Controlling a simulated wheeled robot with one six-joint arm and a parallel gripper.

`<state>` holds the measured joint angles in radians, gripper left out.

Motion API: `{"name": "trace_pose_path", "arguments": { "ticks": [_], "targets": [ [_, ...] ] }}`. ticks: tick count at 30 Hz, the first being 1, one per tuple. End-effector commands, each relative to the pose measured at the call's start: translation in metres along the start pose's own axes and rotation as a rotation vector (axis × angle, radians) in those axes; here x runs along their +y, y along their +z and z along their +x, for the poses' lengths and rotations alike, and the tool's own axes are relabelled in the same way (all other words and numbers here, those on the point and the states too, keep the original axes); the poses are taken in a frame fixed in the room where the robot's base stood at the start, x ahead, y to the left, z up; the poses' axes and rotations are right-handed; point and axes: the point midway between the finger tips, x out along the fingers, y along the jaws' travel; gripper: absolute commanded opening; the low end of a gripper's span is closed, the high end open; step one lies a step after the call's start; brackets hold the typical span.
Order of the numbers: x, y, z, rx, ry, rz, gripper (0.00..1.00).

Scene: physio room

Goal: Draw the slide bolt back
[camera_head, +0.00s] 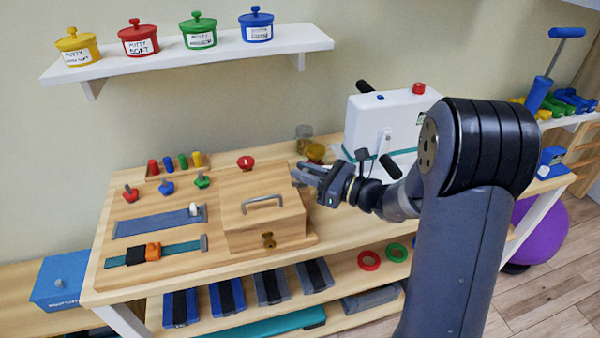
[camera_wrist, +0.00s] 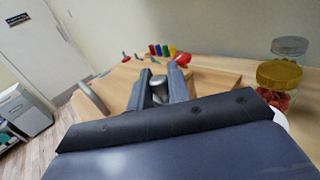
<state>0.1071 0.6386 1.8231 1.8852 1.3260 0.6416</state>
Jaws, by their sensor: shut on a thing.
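A wooden box (camera_head: 252,220) with a grey handle (camera_head: 262,203) on its lid stands on the wooden board (camera_head: 104,248). My gripper (camera_head: 301,177) is at the box's back right side. In the wrist view, the two dark fingers of my gripper (camera_wrist: 160,76) close around a short grey metal knob (camera_wrist: 159,90), which looks like the slide bolt's knob. The bolt's bar and its housing are hidden behind my fingers, so how far it is drawn cannot be told. A brass turn knob (camera_head: 268,240) is on the box's front.
A jar with a yellow lid (camera_wrist: 279,76) and a white machine (camera_head: 385,120) stand close to my arm.

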Motion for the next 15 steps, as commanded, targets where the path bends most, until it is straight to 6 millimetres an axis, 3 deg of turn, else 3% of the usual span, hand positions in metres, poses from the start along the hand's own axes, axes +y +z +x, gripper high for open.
{"name": "trace_pose_path", "arguments": {
  "ticks": [3,11,12,15],
  "targets": [
    [-0.0123,0.0003,-0.0116,-0.001,-0.006,-0.002,0.00],
    [-0.0144,0.0005,-0.0137,0.000,-0.007,-0.001,0.00],
    [-0.0145,0.0005,-0.0137,0.000,-0.007,-0.001,0.19],
    [-0.0144,0.0004,-0.0138,0.000,-0.007,-0.002,0.27]
  ]
}}
